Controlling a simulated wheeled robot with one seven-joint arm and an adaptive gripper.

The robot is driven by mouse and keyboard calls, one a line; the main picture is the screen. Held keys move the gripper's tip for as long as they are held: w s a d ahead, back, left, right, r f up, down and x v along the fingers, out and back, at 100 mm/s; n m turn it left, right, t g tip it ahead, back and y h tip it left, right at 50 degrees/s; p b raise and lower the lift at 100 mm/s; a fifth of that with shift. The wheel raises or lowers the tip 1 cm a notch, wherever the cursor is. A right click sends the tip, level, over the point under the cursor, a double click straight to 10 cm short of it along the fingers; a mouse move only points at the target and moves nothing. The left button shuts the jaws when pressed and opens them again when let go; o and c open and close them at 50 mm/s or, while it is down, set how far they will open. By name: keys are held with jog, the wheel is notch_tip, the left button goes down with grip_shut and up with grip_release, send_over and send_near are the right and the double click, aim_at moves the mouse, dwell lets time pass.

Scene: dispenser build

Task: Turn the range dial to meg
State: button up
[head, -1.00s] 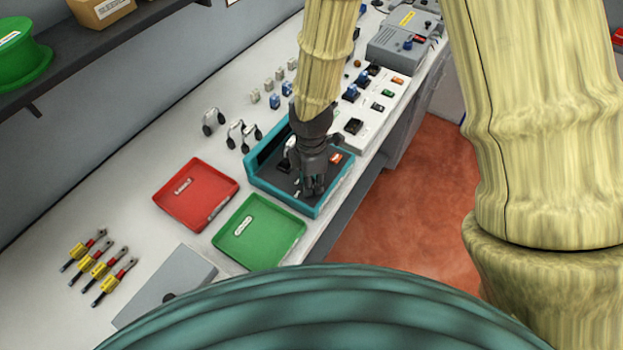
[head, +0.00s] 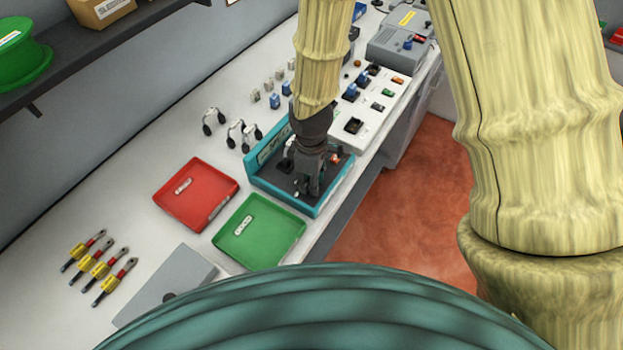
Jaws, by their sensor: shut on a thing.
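The teal tester (head: 334,198) stands open on the bench in the middle of the head view, with a dark panel inside its teal rim. My gripper (head: 306,190) points down into it, with its fingertips low over the front part of the panel. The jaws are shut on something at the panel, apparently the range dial. The fingers hide the dial, so its pointer and the meg mark cannot be read. A small orange part (head: 335,159) shows on the panel beside my gripper.
A red tray (head: 190,222) and a green tray (head: 285,250) lie left and in front of the tester. A white panel with switches (head: 371,125) stands behind it. Shackle-shaped parts (head: 237,133) and yellow-red tools (head: 97,265) lie on the bench.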

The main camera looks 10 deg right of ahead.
dwell(0.3)
jog(key=o, duration=1)
jog(key=shift+r, duration=6.05)
jog(key=shift+d, duration=0.1)
